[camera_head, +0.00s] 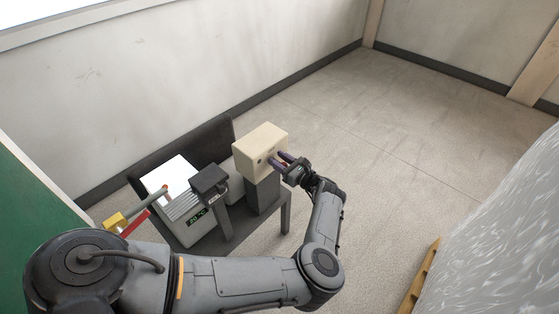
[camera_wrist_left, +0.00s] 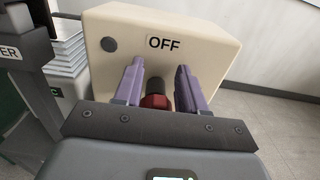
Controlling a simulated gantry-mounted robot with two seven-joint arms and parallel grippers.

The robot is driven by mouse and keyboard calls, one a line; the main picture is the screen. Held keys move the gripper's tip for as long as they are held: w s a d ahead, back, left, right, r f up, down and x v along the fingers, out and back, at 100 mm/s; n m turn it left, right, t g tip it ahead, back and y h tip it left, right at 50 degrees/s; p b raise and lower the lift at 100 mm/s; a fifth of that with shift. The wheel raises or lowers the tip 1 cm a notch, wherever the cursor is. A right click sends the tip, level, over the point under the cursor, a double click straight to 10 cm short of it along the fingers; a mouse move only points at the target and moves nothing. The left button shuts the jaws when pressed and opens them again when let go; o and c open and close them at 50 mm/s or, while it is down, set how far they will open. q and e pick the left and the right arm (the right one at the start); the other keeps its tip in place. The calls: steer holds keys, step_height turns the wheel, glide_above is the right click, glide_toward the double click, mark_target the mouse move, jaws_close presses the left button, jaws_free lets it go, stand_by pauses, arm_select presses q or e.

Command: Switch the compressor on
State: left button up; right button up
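The compressor's switch box is a cream box (camera_head: 262,139) on a dark grey post at the end of a grey bench. In the left wrist view the box (camera_wrist_left: 215,48) bears an OFF label (camera_wrist_left: 164,43) and a round dark grey spot on its face. A knob (camera_wrist_left: 155,99), dark with a red part, projects from the face below the label. My left gripper (camera_head: 283,160) is at the box's front. In the left wrist view its purple fingers (camera_wrist_left: 158,88) are apart, one on each side of the knob, with no clear contact. My right gripper is not in view.
Left of the box stand a dark grey block on a post (camera_head: 209,180) and a white unit (camera_head: 172,178) with a green display. A red-and-yellow bar lies further left. The wall runs behind the bench. Open floor (camera_head: 370,130) lies to the right.

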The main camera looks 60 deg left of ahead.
arm_select(q)
jaws_close()
